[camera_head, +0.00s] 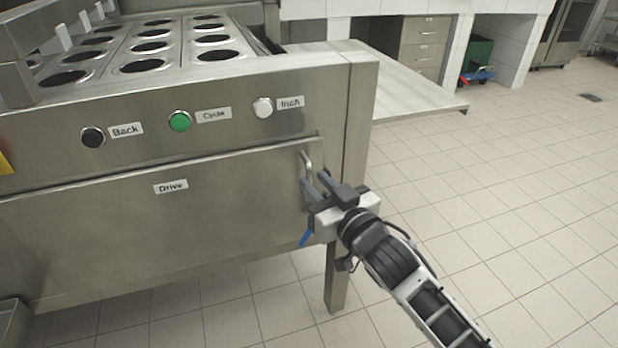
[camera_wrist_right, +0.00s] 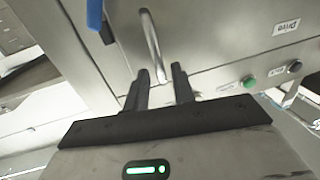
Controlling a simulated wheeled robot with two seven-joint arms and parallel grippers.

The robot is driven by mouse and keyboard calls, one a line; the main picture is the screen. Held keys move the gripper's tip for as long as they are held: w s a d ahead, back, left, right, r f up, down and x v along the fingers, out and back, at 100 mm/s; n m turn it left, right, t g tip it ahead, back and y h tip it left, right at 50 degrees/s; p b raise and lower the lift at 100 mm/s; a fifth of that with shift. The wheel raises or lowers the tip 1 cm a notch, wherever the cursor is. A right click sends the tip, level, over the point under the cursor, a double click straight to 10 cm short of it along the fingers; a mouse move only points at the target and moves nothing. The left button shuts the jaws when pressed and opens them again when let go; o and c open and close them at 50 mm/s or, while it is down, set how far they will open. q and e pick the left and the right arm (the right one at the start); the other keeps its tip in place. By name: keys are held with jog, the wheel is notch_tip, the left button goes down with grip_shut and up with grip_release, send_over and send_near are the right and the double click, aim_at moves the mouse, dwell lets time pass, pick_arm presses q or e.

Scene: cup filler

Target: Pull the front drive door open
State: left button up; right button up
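The front drive door (camera_head: 140,220) is a flat steel panel labelled "Drive" on the front of the machine. It looks shut. Its bar handle (camera_head: 306,163) is upright near the door's right edge. My right gripper (camera_head: 318,185) is at the handle's lower part. In the right wrist view the handle (camera_wrist_right: 150,40) runs toward the gap between the two open fingers (camera_wrist_right: 160,75). I cannot tell whether the fingertips touch it. The door also shows in the right wrist view (camera_wrist_right: 215,45). My left gripper is not in view.
Above the door are a black Back button (camera_head: 93,137), a green Cycle button (camera_head: 180,121) and a white Inch button (camera_head: 263,107). A blue lever (camera_head: 306,238) sits below my right gripper. A machine leg (camera_head: 337,280) stands beneath. The tiled floor to the right is clear.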

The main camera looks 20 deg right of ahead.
aim_at(310, 178)
jog(key=shift+x, duration=1.7)
grip_shut()
